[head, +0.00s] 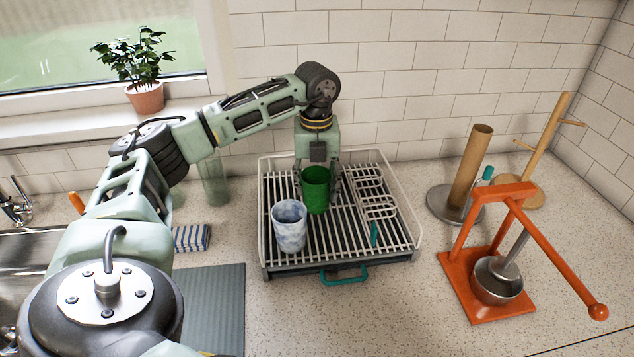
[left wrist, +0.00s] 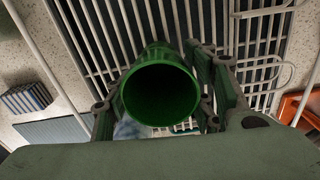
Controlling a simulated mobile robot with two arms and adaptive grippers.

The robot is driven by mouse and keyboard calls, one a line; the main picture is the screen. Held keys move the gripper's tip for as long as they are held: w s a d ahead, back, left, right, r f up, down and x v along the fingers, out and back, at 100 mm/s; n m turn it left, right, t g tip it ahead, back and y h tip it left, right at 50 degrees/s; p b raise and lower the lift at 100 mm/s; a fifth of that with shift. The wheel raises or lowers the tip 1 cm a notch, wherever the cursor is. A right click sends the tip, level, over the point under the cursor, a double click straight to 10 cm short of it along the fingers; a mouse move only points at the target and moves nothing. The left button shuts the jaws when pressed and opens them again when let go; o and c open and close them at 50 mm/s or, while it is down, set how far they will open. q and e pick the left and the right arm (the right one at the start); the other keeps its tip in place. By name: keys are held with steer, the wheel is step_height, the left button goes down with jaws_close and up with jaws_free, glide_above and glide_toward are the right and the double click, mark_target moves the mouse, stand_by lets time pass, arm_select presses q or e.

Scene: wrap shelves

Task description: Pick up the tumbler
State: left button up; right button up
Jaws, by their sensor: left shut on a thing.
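A green tumbler (head: 316,190) is upright over the back part of the dish rack (head: 262,232). My left gripper (head: 318,186) reaches down from above with a finger on either side of it and is shut on it. In the left wrist view I look into the open mouth of the green tumbler (left wrist: 160,95), between the two fingers of the left gripper (left wrist: 160,105). I cannot tell whether its base touches the rack. A white and blue marbled tumbler (head: 289,226) stands in front of it on the rack. My right gripper is not in view.
An orange citrus press (head: 487,285) stands on the right, with a paper towel holder (head: 468,175) and a wooden mug tree (head: 545,150) behind it. A clear glass vessel (head: 213,180) and striped sponge (head: 192,238) are left of the rack. The front-middle counter is clear.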

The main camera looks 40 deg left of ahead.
arm_select(q)
steer(key=shift+r, duration=0.1)
step_height(320, 180, up, 4)
steer(key=shift+w+b, duration=0.1)
steer(key=shift+b, duration=0.7)
steer(key=s+d+r, duration=0.5)
steer(key=d+r, duration=0.1)
steer(key=d, duration=0.4)
steer(key=shift+d+r, duration=0.35)
steer(key=shift+r, duration=0.05)
